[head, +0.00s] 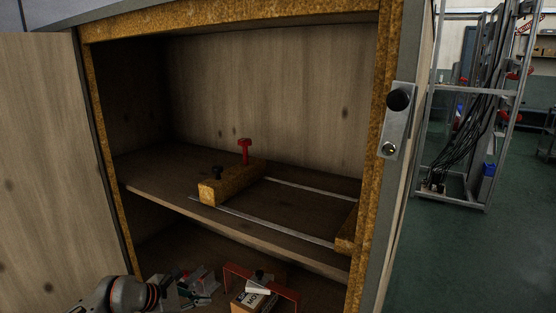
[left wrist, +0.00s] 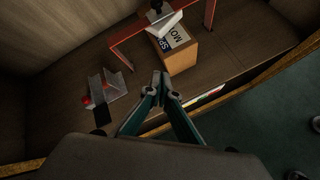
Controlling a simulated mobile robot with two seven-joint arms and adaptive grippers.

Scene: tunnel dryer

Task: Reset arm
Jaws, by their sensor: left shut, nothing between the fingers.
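My left gripper (head: 203,292) comes in low at the left of the head view, in front of the cabinet's lower compartment. Its teal fingers also show in the left wrist view (left wrist: 163,86), with tips together and nothing held. Beyond the tips is a small wooden box (left wrist: 182,55) with printed letters; it also shows in the head view (head: 238,305). The fingers look apart from the box, though the exact gap is hard to tell. My right gripper is in neither view.
A red frame (head: 288,293) stands by the box. A grey bracket-like part (left wrist: 117,82) lies left of the fingers. The cabinet's middle shelf (head: 150,165) holds a wooden block (head: 232,183) with red and black knobs.

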